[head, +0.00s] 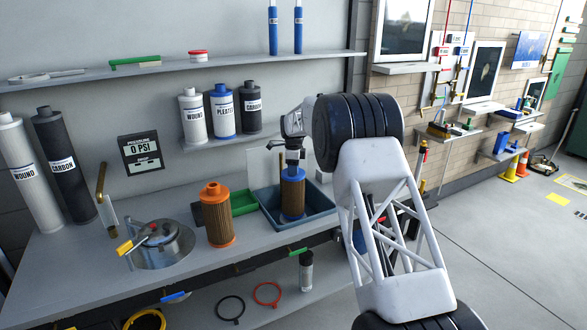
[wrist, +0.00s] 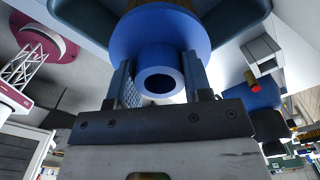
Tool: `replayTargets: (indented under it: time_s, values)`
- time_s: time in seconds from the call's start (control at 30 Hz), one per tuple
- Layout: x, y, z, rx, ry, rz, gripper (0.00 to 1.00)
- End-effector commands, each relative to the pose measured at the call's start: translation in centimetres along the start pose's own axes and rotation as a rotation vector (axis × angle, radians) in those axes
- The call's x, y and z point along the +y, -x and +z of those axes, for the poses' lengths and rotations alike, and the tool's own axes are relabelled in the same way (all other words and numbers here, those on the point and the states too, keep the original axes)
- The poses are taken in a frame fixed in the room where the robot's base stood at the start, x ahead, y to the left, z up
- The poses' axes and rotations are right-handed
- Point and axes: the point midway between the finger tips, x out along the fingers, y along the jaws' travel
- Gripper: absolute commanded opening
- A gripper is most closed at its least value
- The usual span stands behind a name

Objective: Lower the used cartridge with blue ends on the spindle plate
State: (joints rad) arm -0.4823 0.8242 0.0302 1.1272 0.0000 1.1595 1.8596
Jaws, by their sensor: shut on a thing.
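The used cartridge (head: 293,198) has a brown pleated body and blue ends. It is upright within the dark blue tray (head: 327,205); I cannot tell whether its lower end touches the tray floor. My gripper (head: 293,167) is above it, pointing down, shut on its top neck. In the wrist view, my gripper (wrist: 160,92) has one finger on each side of the blue neck (wrist: 160,82), whose open bore faces the camera. A round metal fitting (head: 165,250) with a yellow handle is on the bench at left; I cannot tell whether it is the spindle plate.
An orange-ended cartridge (head: 218,215) stands between the metal fitting and the tray. A green tray (head: 243,203) is behind it. The front bench strip is clear.

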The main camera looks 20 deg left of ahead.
Motion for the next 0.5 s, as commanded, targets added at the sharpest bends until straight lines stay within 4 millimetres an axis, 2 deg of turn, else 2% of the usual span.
replayTargets:
  time_s: [0.5]
  values:
    - [-0.02,-0.42,0.01,0.0,0.0,-0.001,0.0]
